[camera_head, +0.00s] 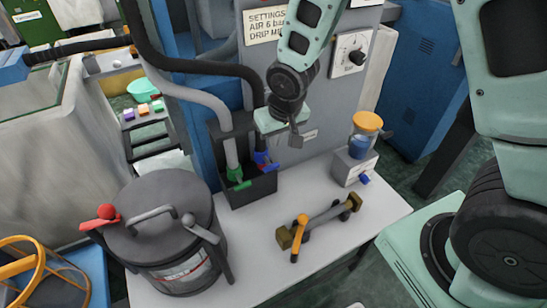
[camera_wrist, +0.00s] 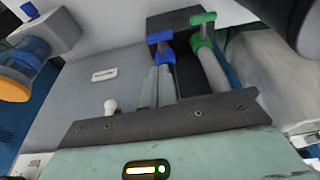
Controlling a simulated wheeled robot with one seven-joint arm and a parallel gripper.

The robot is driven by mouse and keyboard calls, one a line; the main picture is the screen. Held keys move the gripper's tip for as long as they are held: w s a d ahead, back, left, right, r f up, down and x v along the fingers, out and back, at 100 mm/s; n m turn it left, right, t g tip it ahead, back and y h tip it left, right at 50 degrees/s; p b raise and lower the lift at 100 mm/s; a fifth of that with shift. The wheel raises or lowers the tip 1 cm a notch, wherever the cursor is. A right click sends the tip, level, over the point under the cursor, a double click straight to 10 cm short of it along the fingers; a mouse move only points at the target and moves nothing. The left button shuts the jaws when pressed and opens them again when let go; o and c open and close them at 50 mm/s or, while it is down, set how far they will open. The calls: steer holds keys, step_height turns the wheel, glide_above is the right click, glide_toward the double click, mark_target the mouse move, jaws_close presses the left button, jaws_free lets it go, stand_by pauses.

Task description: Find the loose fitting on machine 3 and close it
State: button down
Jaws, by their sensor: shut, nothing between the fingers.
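My gripper (camera_head: 295,138) is shut and empty in front of the grey machine panel (camera_head: 258,62), above the bench. Its closed fingers (camera_wrist: 158,88) show in the wrist view, below the blue-handled fitting in the picture. The blue-handled fitting (camera_head: 264,160) and the green-handled fitting (camera_head: 238,178) sit on hose ends in a black box. Both also show in the wrist view, blue (camera_wrist: 163,42) and green (camera_wrist: 203,22). A brass pipe valve has an orange lever (camera_head: 299,236). A jar unit (camera_head: 354,166) has a blue tap (camera_head: 364,180). I cannot tell which fitting is loose; no machine number is readable.
A dark lidded pot (camera_head: 165,235) with a red-knobbed lever (camera_head: 104,212) stands on the left of the white bench (camera_head: 260,275). Thick hoses run down left of my gripper. A dial (camera_head: 350,53) is on the panel. Bare bench surrounds the brass valve.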

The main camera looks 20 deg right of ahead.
mark_target(273, 168)
steer(key=x, duration=0.5)
steer(key=s+p+x, duration=0.1)
steer(key=x, duration=0.2)
steer(key=shift+w+f, duration=0.1)
steer(key=shift+f, duration=0.35)
steer(key=shift+f, duration=0.1)
step_height(273, 168, down, 4)
steer(key=b, duration=0.3)
steer(key=shift+r, duration=0.25)
step_height(273, 168, up, 4)
steer(key=p, duration=0.3)
steer(key=shift+r+p, duration=0.25)
steer(key=shift+p, duration=0.1)
steer(key=b+v, duration=0.1)
steer(key=v, duration=0.8)
steer(key=shift+s+r+b, duration=0.2)
steer(key=shift+r+b, duration=0.1)
steer(key=shift+r, duration=0.05)
steer(key=shift+d, duration=0.1)
